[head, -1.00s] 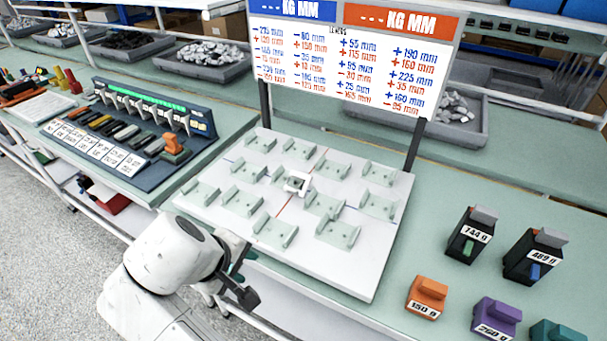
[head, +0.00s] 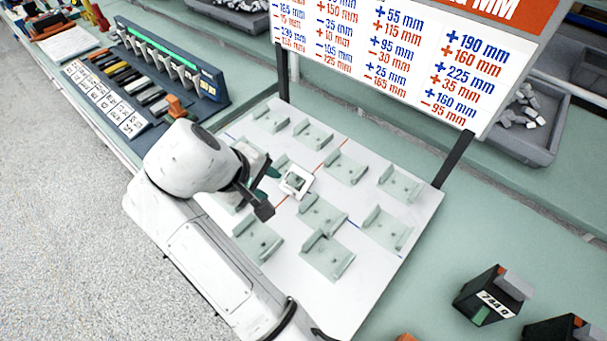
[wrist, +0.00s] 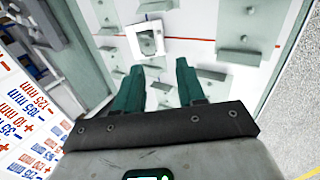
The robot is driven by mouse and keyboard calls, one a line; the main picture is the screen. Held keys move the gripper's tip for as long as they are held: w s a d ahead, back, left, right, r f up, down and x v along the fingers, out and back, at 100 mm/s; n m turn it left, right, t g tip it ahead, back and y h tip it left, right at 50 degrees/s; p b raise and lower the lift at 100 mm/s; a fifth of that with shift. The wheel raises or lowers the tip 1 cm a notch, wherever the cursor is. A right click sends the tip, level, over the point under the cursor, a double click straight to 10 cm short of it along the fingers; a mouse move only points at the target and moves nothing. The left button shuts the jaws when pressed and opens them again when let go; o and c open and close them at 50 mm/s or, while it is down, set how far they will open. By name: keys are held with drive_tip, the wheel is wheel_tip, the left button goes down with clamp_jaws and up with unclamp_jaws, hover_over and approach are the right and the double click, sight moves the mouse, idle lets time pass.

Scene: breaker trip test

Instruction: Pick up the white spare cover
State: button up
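The white spare cover (head: 287,186) is a small square frame near the middle of the white board (head: 408,262). A grey-green part shows in its opening. In the wrist view the cover (wrist: 134,44) is ahead of the fingertips, slightly left. My gripper (head: 268,190) is just left of the cover in the head view, apart from it. In the wrist view my gripper (wrist: 160,66) has two dark green fingers spread with nothing between them. Its height above the board is hard to tell.
Several grey-green brackets (head: 328,257) stand around the cover. A printed sign (head: 420,50) on dark posts rises behind the board.

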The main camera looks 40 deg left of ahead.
sight(287, 191)
drive_tip(key=p+x, duration=0.1)
drive_tip(key=x, duration=0.9)
drive_tip(key=shift+r, duration=0.1)
drive_tip(key=shift+s, duration=0.1)
clamp_jaws()
